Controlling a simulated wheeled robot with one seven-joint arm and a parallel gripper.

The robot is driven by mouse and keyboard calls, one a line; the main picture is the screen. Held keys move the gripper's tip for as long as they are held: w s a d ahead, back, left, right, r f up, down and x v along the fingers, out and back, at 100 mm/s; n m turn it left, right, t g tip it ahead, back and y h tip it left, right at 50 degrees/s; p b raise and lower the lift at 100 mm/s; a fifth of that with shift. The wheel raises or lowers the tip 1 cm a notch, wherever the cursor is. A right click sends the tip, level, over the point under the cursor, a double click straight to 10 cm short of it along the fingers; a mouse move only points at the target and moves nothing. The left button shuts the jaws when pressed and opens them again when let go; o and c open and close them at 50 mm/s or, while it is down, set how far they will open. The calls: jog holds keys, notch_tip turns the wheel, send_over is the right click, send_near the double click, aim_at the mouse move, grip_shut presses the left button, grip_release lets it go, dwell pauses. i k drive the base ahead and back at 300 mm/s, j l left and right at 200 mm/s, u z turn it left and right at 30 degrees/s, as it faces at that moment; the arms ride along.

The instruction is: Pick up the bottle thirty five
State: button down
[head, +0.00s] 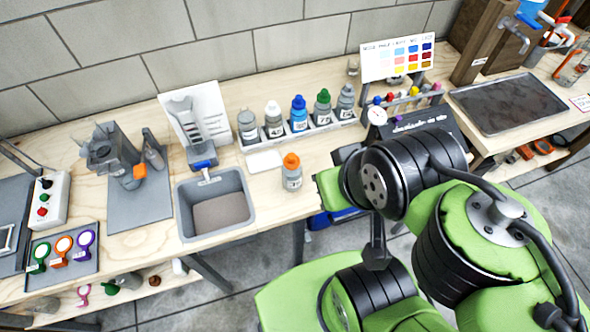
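A grey bottle with an orange cap (291,172) stands upright alone on the wooden bench, right of the sink. Several more bottles stand upright in a row in a grey rack behind it: a grey-capped bottle (248,127), a white-capped one (274,121), a blue one (299,115), a green-capped one (322,108) and another grey one (345,103). The label numbers are too small to read, so I cannot tell which is thirty five. My green and black arm fills the lower right. My gripper does not show.
A grey sink (216,205) is set left of the orange-capped bottle. A white pad (264,161) lies behind it. A dark scale (420,125) and a colour chart (397,61) stand to the right. A dark tray (508,104) lies farther right. My arm hides part of the bench edge.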

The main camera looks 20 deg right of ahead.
aim_at(293, 179)
jog(key=l+u, duration=0.25)
jog(key=u, duration=0.2)
jog(key=k+l+u, duration=0.1)
jog(key=l+u, duration=0.15)
jog(key=u, duration=0.25)
jog(key=k+l+u, duration=0.1)
jog(key=u, duration=0.35)
jog(key=k+l+u, duration=0.15)
jog(key=l+u, duration=0.15)
jog(key=u, duration=0.15)
jog(key=k+l+u, duration=0.1)
jog(key=u, duration=0.4)
jog(key=k+u, duration=0.25)
jog(key=u, duration=0.2)
